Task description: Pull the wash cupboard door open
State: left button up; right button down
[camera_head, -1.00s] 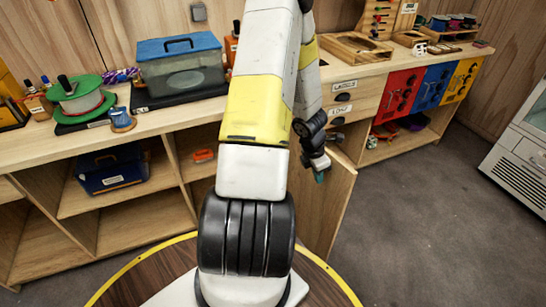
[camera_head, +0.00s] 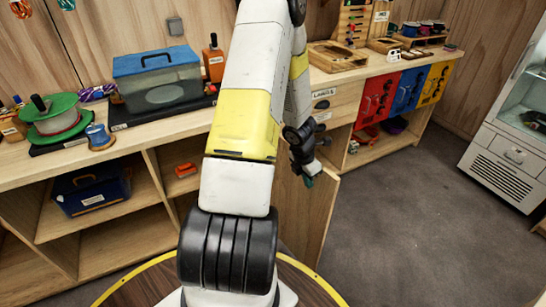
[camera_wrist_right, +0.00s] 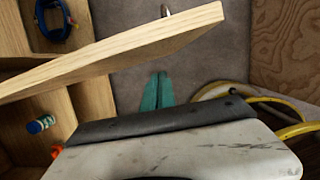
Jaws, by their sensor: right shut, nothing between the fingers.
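The wash cupboard door (camera_head: 312,220) is a plain wooden panel standing out from the front of the bench, at least partly open. In the right wrist view its edge (camera_wrist_right: 120,58) runs slantwise across the upper left, and a small metal handle (camera_wrist_right: 166,10) shows beyond it. My right gripper (camera_head: 308,181) is beside the door's upper part in the head view. Its teal fingers (camera_wrist_right: 157,90) are shut and empty, on the side of the door away from the handle. I cannot tell whether they touch the panel. My left gripper is not in view.
The wooden bench (camera_head: 165,122) carries a blue-lidded tub (camera_head: 158,75) and a green spool (camera_head: 58,115). A bottle (camera_wrist_right: 40,124) is inside the cupboard. A white cooler (camera_head: 505,150) stands at right. Grey floor (camera_head: 400,220) is clear between.

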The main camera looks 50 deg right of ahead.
jog(key=v, duration=0.7)
jog(key=shift+r, duration=0.2)
jog(key=w+a+r+m+t, duration=0.2)
jog(key=w+a+r+m, duration=0.2)
jog(key=w+a+r, duration=0.5)
jog(key=w+a+r+m+t, duration=0.2)
jog(key=w+a+r+m, duration=0.3)
jog(key=a+r, duration=0.5)
jog(key=s+a+r+m+t+y, duration=0.1)
jog(key=s+a+r+m+y, duration=0.1)
jog(key=a+r, duration=0.4)
jog(key=s+a+r+m+t+y, duration=0.1)
jog(key=a+r, duration=0.5)
jog(key=a, duration=1.1)
jog(key=s+m+y, duration=0.1)
jog(key=m+y, duration=0.1)
jog(key=shift+s+r+m+t, duration=0.15)
jog(key=shift+s+m+t, duration=0.15)
jog(key=shift+t, duration=0.1)
